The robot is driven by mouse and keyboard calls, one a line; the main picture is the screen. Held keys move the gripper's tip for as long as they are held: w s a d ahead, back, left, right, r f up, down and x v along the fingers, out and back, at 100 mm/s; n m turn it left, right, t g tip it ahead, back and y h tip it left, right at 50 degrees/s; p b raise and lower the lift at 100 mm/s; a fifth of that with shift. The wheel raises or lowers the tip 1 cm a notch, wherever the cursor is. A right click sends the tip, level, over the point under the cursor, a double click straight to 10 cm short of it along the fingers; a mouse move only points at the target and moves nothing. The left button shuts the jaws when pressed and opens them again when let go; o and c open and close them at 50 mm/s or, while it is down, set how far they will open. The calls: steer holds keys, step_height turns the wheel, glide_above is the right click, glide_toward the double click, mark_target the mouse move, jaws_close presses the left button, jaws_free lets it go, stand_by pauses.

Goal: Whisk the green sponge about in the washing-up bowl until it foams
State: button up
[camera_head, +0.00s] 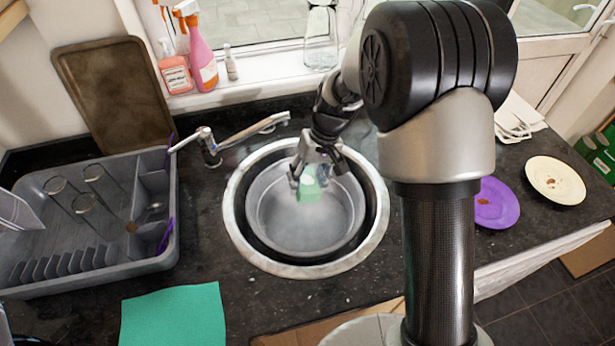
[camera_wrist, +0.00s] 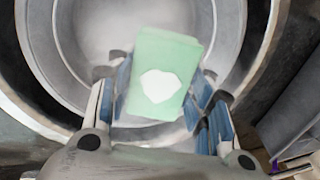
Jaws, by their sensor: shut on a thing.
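The green sponge (camera_head: 309,190) is between the fingers of my gripper (camera_head: 318,172), over the inside of the grey washing-up bowl (camera_head: 265,213). The bowl sits in the round sink (camera_head: 235,235). In the wrist view the sponge (camera_wrist: 165,75) is pale green with a white patch on its face, and my gripper (camera_wrist: 165,100) is shut on it with a finger at each side. The bowl's wall (camera_wrist: 68,45) shows behind it. I cannot tell whether the sponge touches the bowl's bottom. No clear foam shows in the bowl.
A tap (camera_head: 210,148) stands at the sink's back left. A grey dish rack (camera_head: 100,262) with several glasses is at the left. A green cloth (camera_head: 173,316) lies in front. A purple plate (camera_head: 494,204) and a cream plate (camera_head: 555,181) lie at the right. Spray bottles (camera_head: 200,60) stand on the sill.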

step_height(320, 180, down, 9)
steer(key=b, duration=0.6)
steer(key=shift+f+b, duration=0.45)
steer(key=shift+f, duration=2)
steer(key=shift+a, duration=0.2)
steer(key=shift+s+a, duration=0.2)
steer(key=shift+a, duration=0.6)
steer(key=shift+s+a, duration=0.2)
steer(key=shift+a, duration=0.55)
steer(key=shift+w+d, duration=0.25)
steer(key=shift+d, duration=0.9)
steer(key=shift+w+d, duration=0.3)
steer(key=shift+d, duration=0.85)
steer(key=shift+w+d, duration=0.25)
steer(key=shift+d, duration=0.9)
glide_above(296, 226)
steer(key=shift+r, duration=0.1)
